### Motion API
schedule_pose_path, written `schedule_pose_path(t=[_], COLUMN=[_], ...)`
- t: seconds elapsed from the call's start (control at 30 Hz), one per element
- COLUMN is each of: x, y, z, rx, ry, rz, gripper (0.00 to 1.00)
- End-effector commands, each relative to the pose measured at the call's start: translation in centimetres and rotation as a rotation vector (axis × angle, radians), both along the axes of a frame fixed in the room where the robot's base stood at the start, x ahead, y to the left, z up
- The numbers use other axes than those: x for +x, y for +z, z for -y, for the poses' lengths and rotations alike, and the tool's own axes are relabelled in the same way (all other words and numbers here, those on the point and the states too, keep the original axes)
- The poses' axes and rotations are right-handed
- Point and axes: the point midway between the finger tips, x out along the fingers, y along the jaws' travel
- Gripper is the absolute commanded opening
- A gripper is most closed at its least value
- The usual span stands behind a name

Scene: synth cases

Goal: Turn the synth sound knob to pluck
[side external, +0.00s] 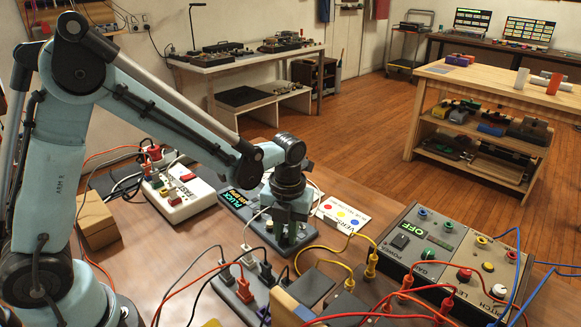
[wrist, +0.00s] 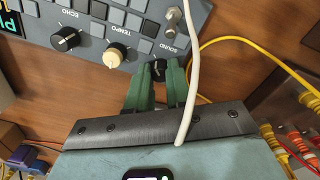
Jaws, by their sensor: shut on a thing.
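The synth (side external: 237,212) is a grey-blue panel with keys, lying on the table under my gripper (side external: 287,238). Its display (side external: 241,199) shows a top line that reads PLUCK; smaller text below it is hard to read. In the wrist view only the cut-off edge of the display shows at the upper left. There, the green fingers of my gripper (wrist: 158,76) are shut on the dark sound knob (wrist: 158,66), beside the SOUND label. The fingers cover much of the knob, so its pointer is hidden. In the side view the knob is hidden by my gripper.
In the wrist view a black echo knob (wrist: 65,38) and a cream tempo knob (wrist: 113,59) sit beside the sound knob. A white cable (wrist: 193,80) crosses in front of my gripper. A grey box (side external: 440,255) with an OFF display stands right, among yellow, red and blue cables.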

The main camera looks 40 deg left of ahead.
Motion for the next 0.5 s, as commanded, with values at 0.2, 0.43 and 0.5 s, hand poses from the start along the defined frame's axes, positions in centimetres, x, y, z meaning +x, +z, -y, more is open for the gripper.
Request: schedule_pose_path(t=[0.2, 0.43, 0.5], x=[0.01, 0.01, 0.01], y=[0.01, 0.01, 0.01], z=[0.00, 0.00, 0.00], rx=[0.000, 0.000, 0.000], ry=[0.000, 0.001, 0.001], rz=[0.000, 0.000, 0.000], gripper=[0.28, 0.46, 0.46])
